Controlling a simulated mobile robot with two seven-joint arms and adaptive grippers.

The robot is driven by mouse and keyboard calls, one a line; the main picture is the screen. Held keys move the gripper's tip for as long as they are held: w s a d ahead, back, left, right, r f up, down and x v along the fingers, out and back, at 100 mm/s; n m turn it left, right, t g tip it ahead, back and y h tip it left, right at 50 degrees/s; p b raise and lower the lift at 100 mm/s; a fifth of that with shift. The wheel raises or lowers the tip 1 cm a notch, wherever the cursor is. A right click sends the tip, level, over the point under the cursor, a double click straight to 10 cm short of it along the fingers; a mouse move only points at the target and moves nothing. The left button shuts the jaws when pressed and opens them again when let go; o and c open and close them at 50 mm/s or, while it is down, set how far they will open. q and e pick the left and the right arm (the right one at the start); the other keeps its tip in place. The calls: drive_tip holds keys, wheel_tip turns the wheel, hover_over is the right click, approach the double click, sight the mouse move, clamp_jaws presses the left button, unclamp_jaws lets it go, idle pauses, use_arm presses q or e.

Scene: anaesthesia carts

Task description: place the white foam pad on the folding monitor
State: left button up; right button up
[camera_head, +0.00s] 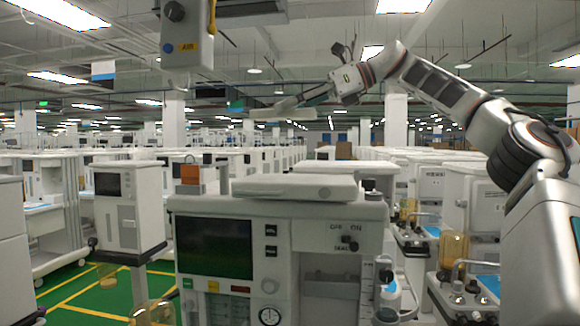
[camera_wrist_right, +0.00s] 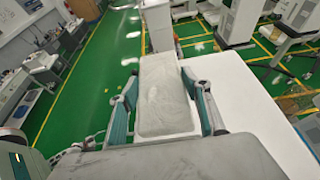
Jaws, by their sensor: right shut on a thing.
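My right gripper (camera_head: 318,94) reaches in from the right, high above the carts in the head view. It is shut on the white foam pad (camera_head: 280,114), a thin flat slab held roughly level. In the right wrist view the pad (camera_wrist_right: 163,92) lies between the two teal fingers of the gripper (camera_wrist_right: 163,108). A flat, pale slab-like unit, seemingly the folding monitor (camera_head: 295,187), lies on top of the near anaesthesia cart. The pad is well above it, with clear air between. My left gripper is not in view.
The near cart (camera_head: 215,207) has a dark screen, knobs and a gauge. A grey unit marked AIR (camera_head: 186,45) hangs from above at upper left. Rows of carts fill the background; green floor (camera_head: 95,295) shows at left.

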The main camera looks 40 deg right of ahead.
sight(290, 177)
wheel_tip(290, 177, down, 13)
drive_tip(key=shift+d+f, duration=0.1)
drive_tip(key=shift+f, duration=0.1)
idle(0.3)
drive_tip(key=o, duration=0.9)
drive_tip(key=b+v, duration=0.1)
drive_tip(key=v, duration=1.1)
